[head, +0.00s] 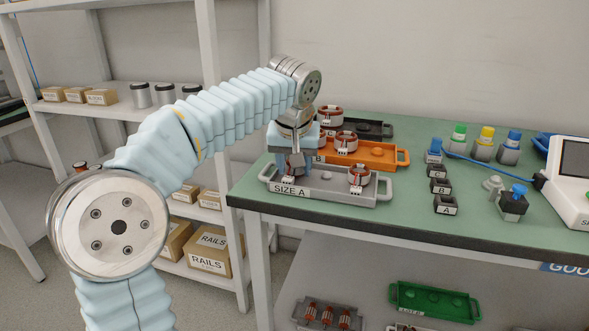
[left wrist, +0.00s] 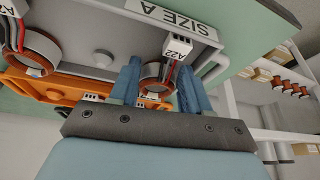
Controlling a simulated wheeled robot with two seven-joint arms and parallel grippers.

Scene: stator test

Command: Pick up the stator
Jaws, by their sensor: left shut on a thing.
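My left gripper (head: 294,166) reaches down over the left end of the grey SIZE A tray (head: 325,193). In the left wrist view its two blue fingers (left wrist: 160,88) stand on either side of a stator (left wrist: 152,70) with a grey ring, copper winding and a white A22 tag, and are shut on it. In the head view the gripper largely hides this stator. A second stator (head: 359,177) sits at the right end of the same tray; it also shows in the left wrist view (left wrist: 40,52). My right gripper is not in view.
Behind stand an orange tray (head: 385,155) with stators and a black tray (head: 375,129) with a stator. To the right are black lettered blocks (head: 445,205), colour-capped connectors (head: 482,150) and a white tester (head: 570,195). Shelves (head: 210,60) stand left of the table.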

